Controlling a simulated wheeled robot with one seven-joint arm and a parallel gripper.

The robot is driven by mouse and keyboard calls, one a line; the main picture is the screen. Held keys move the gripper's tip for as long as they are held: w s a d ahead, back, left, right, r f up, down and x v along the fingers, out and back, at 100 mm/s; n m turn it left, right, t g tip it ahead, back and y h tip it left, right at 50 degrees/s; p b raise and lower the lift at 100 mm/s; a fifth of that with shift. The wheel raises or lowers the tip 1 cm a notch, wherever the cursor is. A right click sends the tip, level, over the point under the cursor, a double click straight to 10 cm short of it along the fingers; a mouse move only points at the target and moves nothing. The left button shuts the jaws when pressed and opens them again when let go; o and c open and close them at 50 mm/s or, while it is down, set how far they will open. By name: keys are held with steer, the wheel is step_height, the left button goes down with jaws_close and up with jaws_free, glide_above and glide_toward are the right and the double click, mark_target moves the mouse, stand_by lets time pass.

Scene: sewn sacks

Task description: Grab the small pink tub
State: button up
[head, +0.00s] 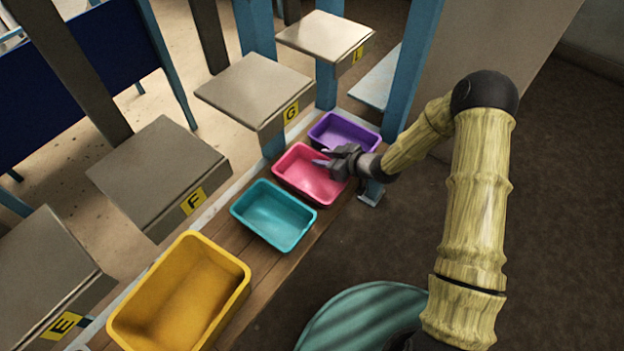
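The small pink tub (298,176) sits on a wooden plank shelf, between a teal tub (273,216) and a purple tub (344,132). It looks empty. My gripper (324,158) reaches in from the right and is over the right part of the pink tub. Its two fingers point left and are spread apart, with nothing seen between them. The gripper hides part of the tub's right side. I cannot tell whether a finger touches the tub.
A larger yellow tub (180,295) stands at the near end of the wooden plank (262,268). Grey platforms labelled E, F (160,175), G (255,88) and L (326,36) stand along the left. A blue post (412,65) rises close behind my gripper. Dark floor to the right is open.

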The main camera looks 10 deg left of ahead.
stand_by(0.3)
jaws_close()
steer(key=shift+r, duration=0.1)
step_height(320, 180, up, 10)
steer(key=p, duration=0.4)
